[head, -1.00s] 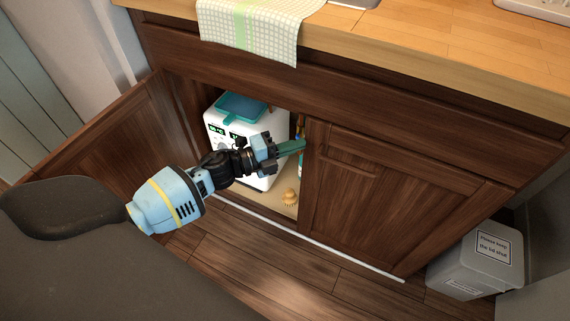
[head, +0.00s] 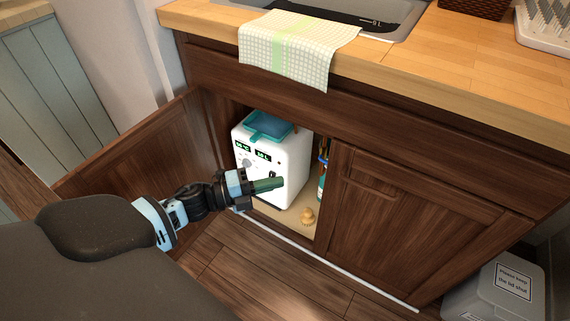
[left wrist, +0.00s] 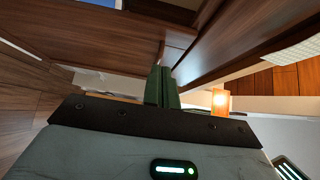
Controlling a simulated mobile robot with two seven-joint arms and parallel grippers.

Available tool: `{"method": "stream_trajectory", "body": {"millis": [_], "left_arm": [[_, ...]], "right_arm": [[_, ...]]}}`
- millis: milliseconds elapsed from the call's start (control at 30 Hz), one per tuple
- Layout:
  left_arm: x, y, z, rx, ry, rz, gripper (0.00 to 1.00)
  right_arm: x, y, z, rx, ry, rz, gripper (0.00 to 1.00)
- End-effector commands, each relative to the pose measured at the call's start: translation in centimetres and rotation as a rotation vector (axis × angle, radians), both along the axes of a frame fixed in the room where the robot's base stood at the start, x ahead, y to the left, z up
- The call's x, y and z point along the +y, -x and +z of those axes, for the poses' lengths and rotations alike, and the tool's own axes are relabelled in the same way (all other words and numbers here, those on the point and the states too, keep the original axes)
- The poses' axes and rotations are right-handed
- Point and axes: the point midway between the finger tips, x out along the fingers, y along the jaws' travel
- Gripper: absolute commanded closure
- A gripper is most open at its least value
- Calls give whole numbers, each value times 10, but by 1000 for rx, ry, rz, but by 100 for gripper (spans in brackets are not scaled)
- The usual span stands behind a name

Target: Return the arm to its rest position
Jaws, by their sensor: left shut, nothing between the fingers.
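My left gripper (head: 268,185) is in front of the open cabinet, its green fingers together with nothing between them. In the head view it overlaps the lower front of a white appliance (head: 285,160) inside the cabinet; I cannot tell the exact gap. The closed green fingers also show in the left wrist view (left wrist: 162,88). My left arm comes in from the left, stretched low over the floor. My right gripper is in neither view.
The open cabinet door (head: 145,150) stands left of my arm. A blue-green tray (head: 268,127) sits on the appliance. A small yellowish object (head: 307,216) is on the cabinet floor. The right door (head: 415,220) is shut. A grey bin (head: 495,290) stands at right. A cloth (head: 298,48) hangs over the counter.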

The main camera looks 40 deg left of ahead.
Motion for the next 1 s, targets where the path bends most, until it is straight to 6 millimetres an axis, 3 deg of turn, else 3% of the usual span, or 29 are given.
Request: {"method": "stream_trajectory", "body": {"millis": [433, 567, 667, 767, 1000], "left_arm": [[1, 2, 0, 1, 2, 0, 100], [-5, 14, -13, 50, 50, 30, 100], [-14, 37, -36, 153, 150, 97, 100], [-26, 75, -67, 309, 291, 207, 100], [-49, 190, -133, 738, 623, 530, 100]], "right_arm": [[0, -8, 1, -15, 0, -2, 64], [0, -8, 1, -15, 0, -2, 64], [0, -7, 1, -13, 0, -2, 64], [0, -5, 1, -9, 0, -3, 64], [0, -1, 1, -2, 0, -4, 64]]}}
